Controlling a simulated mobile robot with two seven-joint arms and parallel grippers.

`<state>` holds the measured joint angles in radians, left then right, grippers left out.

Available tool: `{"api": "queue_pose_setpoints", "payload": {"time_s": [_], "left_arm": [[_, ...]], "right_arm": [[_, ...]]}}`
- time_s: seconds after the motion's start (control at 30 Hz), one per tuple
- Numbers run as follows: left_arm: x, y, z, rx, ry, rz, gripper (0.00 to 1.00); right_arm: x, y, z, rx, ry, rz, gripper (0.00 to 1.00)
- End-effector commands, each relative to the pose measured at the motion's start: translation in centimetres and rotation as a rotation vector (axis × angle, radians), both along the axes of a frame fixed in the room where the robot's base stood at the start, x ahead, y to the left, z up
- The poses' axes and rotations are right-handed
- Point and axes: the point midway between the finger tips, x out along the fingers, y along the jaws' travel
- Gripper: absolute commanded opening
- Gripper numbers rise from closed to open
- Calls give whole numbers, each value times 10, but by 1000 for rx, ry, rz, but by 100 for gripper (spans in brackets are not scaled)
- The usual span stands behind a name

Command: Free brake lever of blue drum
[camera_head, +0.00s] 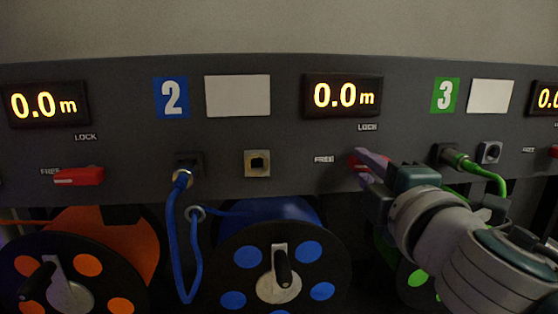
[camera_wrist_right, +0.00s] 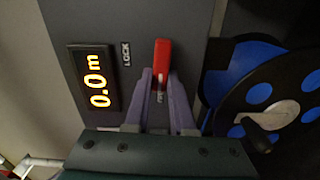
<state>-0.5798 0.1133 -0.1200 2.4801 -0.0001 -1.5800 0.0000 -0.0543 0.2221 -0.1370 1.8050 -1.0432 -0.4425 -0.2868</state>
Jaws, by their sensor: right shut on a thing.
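The blue drum (camera_head: 232,274) sits below the panel under the blue number 2 plate (camera_head: 171,97). Its red brake lever (camera_wrist_right: 162,54) lies level along the panel, one end toward the FREE label (camera_head: 324,159), with the LOCK label (camera_head: 367,127) above it in the head view. My right gripper (camera_wrist_right: 161,76) has its two purple fingers on either side of the lever, shut on its end nearer FREE. In the head view the gripper hides most of the lever. The blue drum also shows in the right wrist view (camera_wrist_right: 232,70). My left gripper is not in view.
The display (camera_head: 342,95) beside the lever reads 0.0 m. An orange drum (camera_head: 118,239) with its own red lever (camera_head: 79,176) is at left. A blue cable (camera_head: 171,232) hangs from a panel socket. A green cable (camera_head: 482,167) is plugged in close to my right arm.

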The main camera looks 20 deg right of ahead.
Motion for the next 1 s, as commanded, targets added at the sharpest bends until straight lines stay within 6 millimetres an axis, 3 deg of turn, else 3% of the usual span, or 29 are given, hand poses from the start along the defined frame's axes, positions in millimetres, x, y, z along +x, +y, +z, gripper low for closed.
{"api": "queue_pose_setpoints", "payload": {"time_s": [0.7, 0.73, 1.0], "left_arm": [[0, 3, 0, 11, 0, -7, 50], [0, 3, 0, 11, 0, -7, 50], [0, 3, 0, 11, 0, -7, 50]], "right_arm": [[0, 0, -1, -74, 17, 1, 0], [0, 0, -1, -74, 17, 1, 25], [0, 0, -1, -72, 17, 1, 52]]}}
